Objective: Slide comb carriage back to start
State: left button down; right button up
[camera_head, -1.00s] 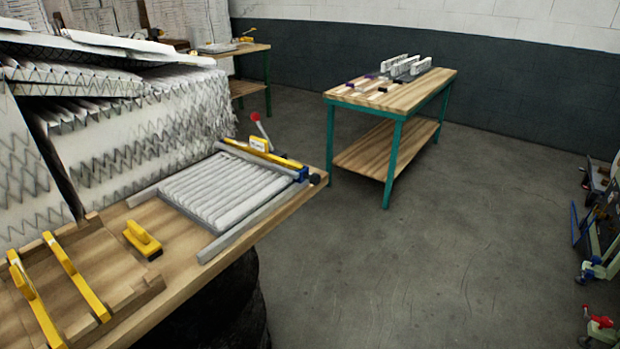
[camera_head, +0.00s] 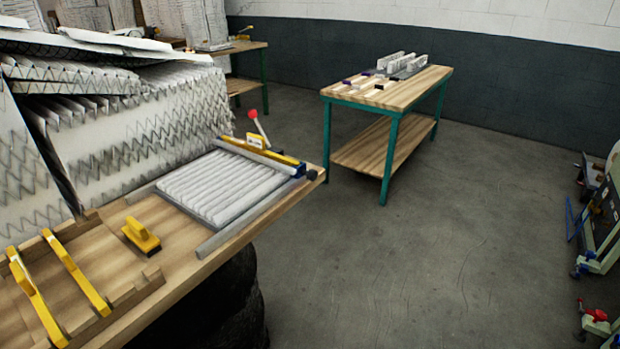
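The comb carriage, a yellow bar with blue end pieces (camera_head: 277,157), lies across the far end of a rail frame on the wooden bench at left. A lever with a red knob (camera_head: 252,114) rises from it, tilted. White pleated filter media (camera_head: 215,190) lies between the grey rails (camera_head: 235,231), in front of the carriage. Neither of my grippers is in view, and nothing is seen touching the carriage.
A yellow-handled tool (camera_head: 141,235) and a wooden tray with yellow handles (camera_head: 85,282) sit on the near bench (camera_head: 190,272). Large pleated sheets (camera_head: 130,130) stand behind. A green-legged table (camera_head: 392,95) is at the back. Equipment (camera_head: 600,225) stands at the right edge. The floor between is clear.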

aim_at(296, 172)
jog(key=u, duration=0.45)
jog(key=k, duration=0.15)
jog(key=z, duration=0.5)
jog(key=i, duration=1)
jog(key=u, duration=0.6)
